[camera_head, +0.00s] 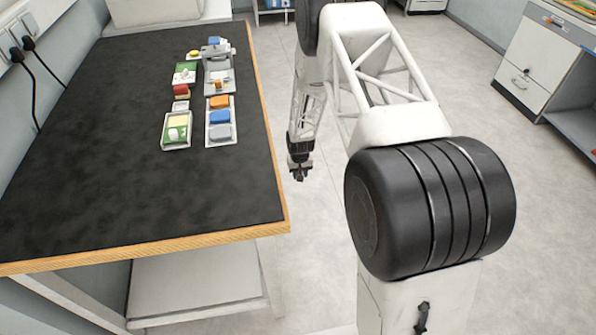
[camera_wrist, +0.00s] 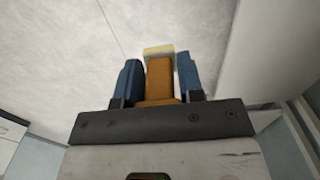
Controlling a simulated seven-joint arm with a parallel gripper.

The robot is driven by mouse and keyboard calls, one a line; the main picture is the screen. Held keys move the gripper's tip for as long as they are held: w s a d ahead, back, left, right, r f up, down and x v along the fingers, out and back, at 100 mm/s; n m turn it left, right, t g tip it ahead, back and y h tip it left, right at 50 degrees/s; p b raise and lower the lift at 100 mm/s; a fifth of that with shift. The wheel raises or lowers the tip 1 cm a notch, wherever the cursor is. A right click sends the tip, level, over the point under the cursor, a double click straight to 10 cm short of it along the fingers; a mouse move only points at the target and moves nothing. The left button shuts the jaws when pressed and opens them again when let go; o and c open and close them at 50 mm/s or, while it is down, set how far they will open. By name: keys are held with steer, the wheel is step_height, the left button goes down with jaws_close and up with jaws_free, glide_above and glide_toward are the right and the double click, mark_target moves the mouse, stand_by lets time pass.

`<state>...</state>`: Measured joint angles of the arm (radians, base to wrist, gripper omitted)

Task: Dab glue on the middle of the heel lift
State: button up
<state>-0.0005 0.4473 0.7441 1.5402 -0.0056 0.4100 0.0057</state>
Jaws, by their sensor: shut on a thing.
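My gripper (camera_head: 299,172) hangs off the right side of the black table, over the floor and apart from everything on the table. In the wrist view its two blue fingers (camera_wrist: 160,82) are shut on an orange-brown block-like tool (camera_wrist: 160,78) with a cream end (camera_wrist: 158,50). The tool is too small to make out in the head view. A tray with a green surface (camera_head: 177,143) at the front of the group bears a pale yellow and white piece (camera_head: 177,122). I cannot tell for sure which piece is the heel lift, and no glue can be made out.
A tray (camera_head: 224,142) with orange, blue and grey blocks stands beside it. Behind are a red block (camera_head: 181,90), another green-surfaced tray (camera_head: 186,73) and a grey fixture (camera_head: 217,55). The front and left of the black table (camera_head: 130,190) are clear. Cables hang at the left wall.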

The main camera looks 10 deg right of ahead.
steer(key=shift+r, duration=0.1)
steer(key=w+a+r+n, duration=0.1)
steer(key=a+r+n, duration=0.2)
steer(key=r, duration=1.6)
steer(key=w+a+r+n, duration=0.1)
steer(key=a+r+n, duration=0.15)
steer(key=r, duration=1.55)
steer(key=s+a+r, duration=0.1)
steer(key=a, duration=0.3)
steer(key=s+a+r+m, duration=0.1)
steer(key=a, duration=0.2)
steer(key=s+a+r+m, duration=0.1)
steer(key=s+a+r, duration=0.1)
steer(key=a, duration=0.2)
steer(key=shift+a+m, duration=0.25)
steer(key=shift+a, duration=0.05)
steer(key=s+a+r+m, duration=0.1)
steer(key=s+a+r, duration=0.1)
steer(key=a, duration=0.4)
steer(key=s+a+r+m, duration=0.2)
steer(key=s+a+r, duration=0.1)
steer(key=s+a, duration=0.2)
steer(key=shift+s+a, duration=0.15)
steer(key=shift+a, duration=0.25)
